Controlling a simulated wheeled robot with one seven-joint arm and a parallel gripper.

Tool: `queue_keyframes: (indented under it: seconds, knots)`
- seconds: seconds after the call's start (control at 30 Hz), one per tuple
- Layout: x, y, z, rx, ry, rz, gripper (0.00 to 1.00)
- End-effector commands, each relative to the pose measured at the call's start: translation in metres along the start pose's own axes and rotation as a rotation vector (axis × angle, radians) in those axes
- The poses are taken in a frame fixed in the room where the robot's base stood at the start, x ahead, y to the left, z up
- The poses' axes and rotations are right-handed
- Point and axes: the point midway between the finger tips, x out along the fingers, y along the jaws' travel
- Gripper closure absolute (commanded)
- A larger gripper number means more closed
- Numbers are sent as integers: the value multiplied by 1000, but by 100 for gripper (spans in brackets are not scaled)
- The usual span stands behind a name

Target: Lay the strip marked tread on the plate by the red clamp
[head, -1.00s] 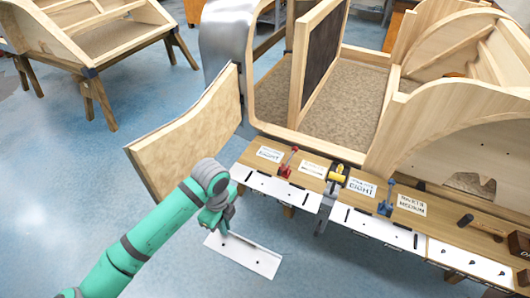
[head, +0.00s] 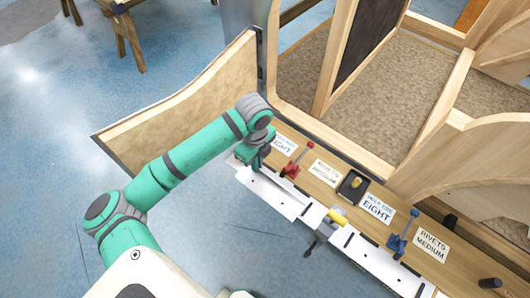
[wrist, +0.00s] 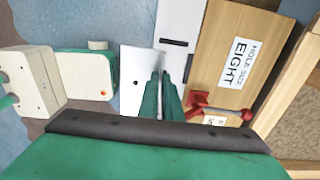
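My gripper (head: 258,165) is at the bench's front edge, left of the red clamp (head: 296,160). It is shut on a white strip (head: 268,195) with small dark holes; no tread marking is legible. The strip lies along the front of the white plate (head: 308,208) by the red clamp, overlapping it in the head view; I cannot tell whether they touch. In the wrist view, green fingers (wrist: 161,95) grip the strip (wrist: 134,70) at its inner edge. The plate (wrist: 176,30) with black slots is beside it, and the red clamp (wrist: 215,108) is to the right.
A blue clamp (head: 402,236) and label cards (head: 378,208) are further right on the bench (head: 330,196). A wooden panel (head: 190,100) stands left of the bench. Blue floor lies in front.

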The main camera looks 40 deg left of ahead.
Motion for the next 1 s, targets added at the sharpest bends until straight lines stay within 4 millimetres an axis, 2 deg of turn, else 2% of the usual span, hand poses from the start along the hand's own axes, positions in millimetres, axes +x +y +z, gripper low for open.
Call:
queue_keyframes:
  seconds: [0.27,0.77,1.0]
  knots:
    - [12,0,-1,0,1,1,100]
    - [54,0,-1,0,2,0,100]
    - [54,-20,0,1,0,1,100]
